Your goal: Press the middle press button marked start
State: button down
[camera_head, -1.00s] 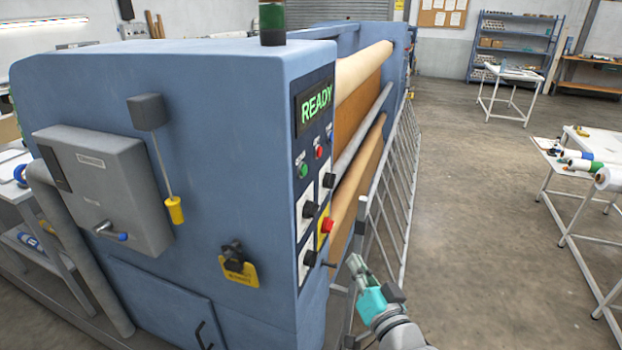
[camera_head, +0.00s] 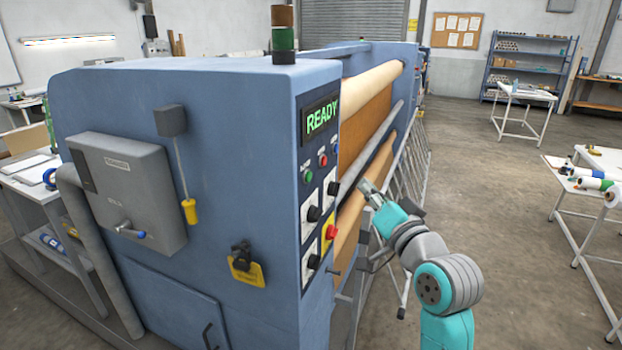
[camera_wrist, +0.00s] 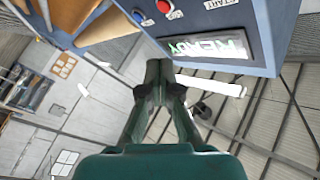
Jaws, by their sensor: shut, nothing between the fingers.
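The green button (camera_head: 307,176) sits below the READY display (camera_head: 320,118) on the press's end panel; a small label above it is unreadable there. In the wrist view a START label (camera_wrist: 222,4) shows at the top edge, and the button beside it is out of frame. A red button (camera_head: 322,160) and a blue button (camera_head: 334,149) continue the row; the red (camera_wrist: 165,6) and blue (camera_wrist: 148,22) ones also show in the wrist view. My gripper (camera_head: 366,187) is shut and empty, right of the panel, apart from the buttons. Its fingertips (camera_wrist: 160,68) point toward the display side.
Below the row are black knobs (camera_head: 313,213) and a larger red button on yellow (camera_head: 330,232). Rollers (camera_head: 375,90) and a slanted metal guard (camera_head: 405,165) lie behind my gripper. Open floor (camera_head: 490,200) is to the right, with white tables (camera_head: 522,92) beyond.

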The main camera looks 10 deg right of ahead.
jog(key=w+a, duration=0.5)
jog(key=a, duration=0.2)
dwell(0.6)
jog(key=shift+w+a, duration=0.15)
jog(key=shift+a, duration=0.05)
dwell(1.3)
jog(key=shift+w+a, duration=0.15)
jog(key=shift+a, duration=0.1)
jog(key=shift+w+a, duration=0.25)
jog(key=shift+a, duration=0.05)
dwell(0.7)
dwell(0.4)
jog(key=shift+s+d, duration=0.5)
jog(key=shift+d, duration=0.15)
jog(key=shift+s+d, duration=0.75)
jog(key=shift+d, duration=0.25)
jog(key=shift+s+d, duration=0.7)
jog(key=shift+d, duration=0.3)
